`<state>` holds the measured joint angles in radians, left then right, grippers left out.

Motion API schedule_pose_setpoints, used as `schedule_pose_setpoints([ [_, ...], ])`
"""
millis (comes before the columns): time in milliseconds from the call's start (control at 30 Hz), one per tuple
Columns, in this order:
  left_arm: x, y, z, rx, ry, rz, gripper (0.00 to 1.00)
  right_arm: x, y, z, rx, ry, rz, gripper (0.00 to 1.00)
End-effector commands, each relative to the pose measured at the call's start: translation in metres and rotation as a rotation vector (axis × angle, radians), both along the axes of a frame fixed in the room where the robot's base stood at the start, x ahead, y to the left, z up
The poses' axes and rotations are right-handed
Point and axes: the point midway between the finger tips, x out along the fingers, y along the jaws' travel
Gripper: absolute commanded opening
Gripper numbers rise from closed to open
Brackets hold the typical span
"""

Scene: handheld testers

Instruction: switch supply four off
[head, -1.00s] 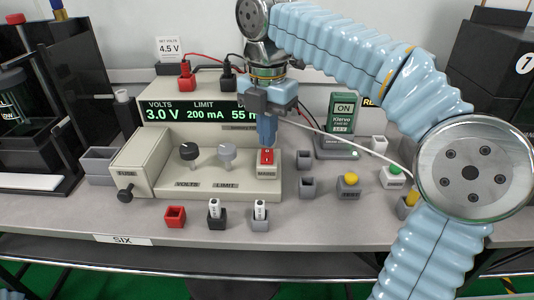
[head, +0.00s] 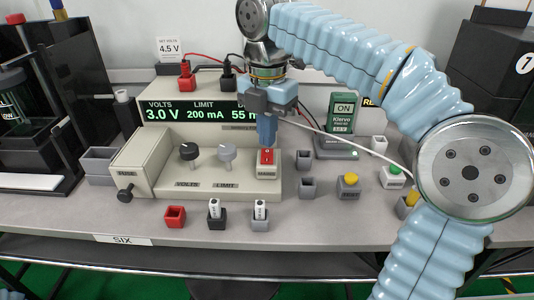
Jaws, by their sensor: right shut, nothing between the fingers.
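The bench power supply (head: 150,150) stands in the middle of the bench, its green display lit with 3.0 V, 200 mA and a partly hidden current. Its red rocker switch (head: 266,157), marked MAINS, sits at the right end of the sloped front panel. My right gripper (head: 267,146) is shut and empty, pointing down with its fingertips at the upper part of the switch; I cannot tell whether they touch. The bench edge label (head: 124,240) reads SIX; I see no label reading four. My left gripper is out of view.
Two knobs (head: 189,151) sit left of the switch. A fuse holder (head: 126,193) sticks out at front left. Red and black leads plug in on top. Small holders and a yellow button (head: 349,179) lie right.

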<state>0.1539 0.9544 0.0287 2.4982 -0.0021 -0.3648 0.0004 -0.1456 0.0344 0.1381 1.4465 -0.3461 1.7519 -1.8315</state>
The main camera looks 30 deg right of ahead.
Motion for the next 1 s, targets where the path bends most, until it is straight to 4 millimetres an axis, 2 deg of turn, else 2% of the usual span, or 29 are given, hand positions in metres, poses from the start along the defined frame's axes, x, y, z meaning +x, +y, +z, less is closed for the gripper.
schedule_pose_setpoints([
  [1000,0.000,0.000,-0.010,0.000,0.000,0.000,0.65,0.000,0.000,-0.015,0.000,0.000,0.000,0.00],
])
